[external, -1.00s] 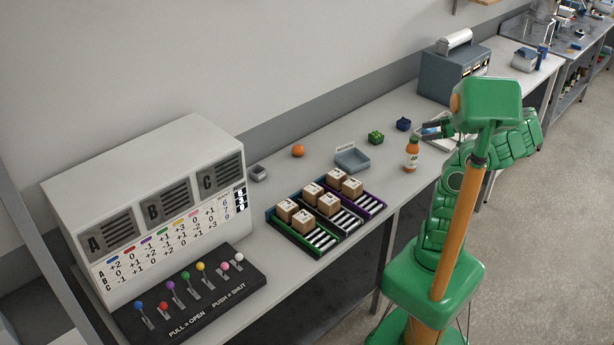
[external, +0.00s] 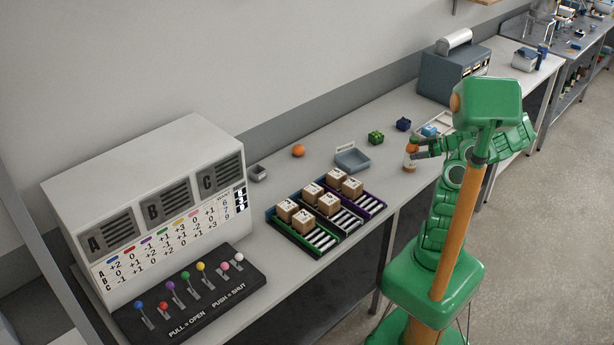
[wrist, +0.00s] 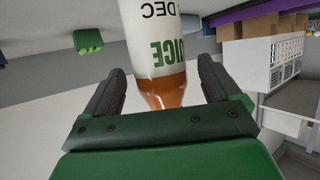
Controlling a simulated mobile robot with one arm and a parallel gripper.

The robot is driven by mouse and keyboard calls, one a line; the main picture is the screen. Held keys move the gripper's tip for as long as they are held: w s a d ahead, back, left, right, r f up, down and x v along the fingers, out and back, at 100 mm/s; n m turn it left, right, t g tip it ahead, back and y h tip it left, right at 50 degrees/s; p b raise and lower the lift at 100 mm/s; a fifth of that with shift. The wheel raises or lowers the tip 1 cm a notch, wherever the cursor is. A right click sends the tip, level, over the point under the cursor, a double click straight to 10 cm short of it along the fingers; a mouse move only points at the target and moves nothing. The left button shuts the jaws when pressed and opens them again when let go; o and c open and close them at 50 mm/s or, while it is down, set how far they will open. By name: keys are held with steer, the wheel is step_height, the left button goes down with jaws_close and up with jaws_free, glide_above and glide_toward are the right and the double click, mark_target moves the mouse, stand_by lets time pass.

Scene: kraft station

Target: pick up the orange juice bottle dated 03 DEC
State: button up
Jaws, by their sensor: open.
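The orange juice bottle (external: 410,159) stands upright on the bench near its front edge, with a white label and an orange body. In the wrist view the bottle (wrist: 165,50) appears upside down, and its label shows "DEC" and "UICE"; the day number is cut off. My gripper (external: 413,149) is at the bottle's upper part. In the wrist view the two dark fingers of my gripper (wrist: 158,80) are spread on either side of the bottle, with gaps visible. The gripper is open.
Racks of brown boxes (external: 328,204) stand to the left. A lever panel (external: 190,290) is further left.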

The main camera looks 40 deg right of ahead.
mark_target(408, 151)
steer(key=x, duration=0.4)
steer(key=shift+s+f, duration=0.1)
steer(key=c, duration=1.3)
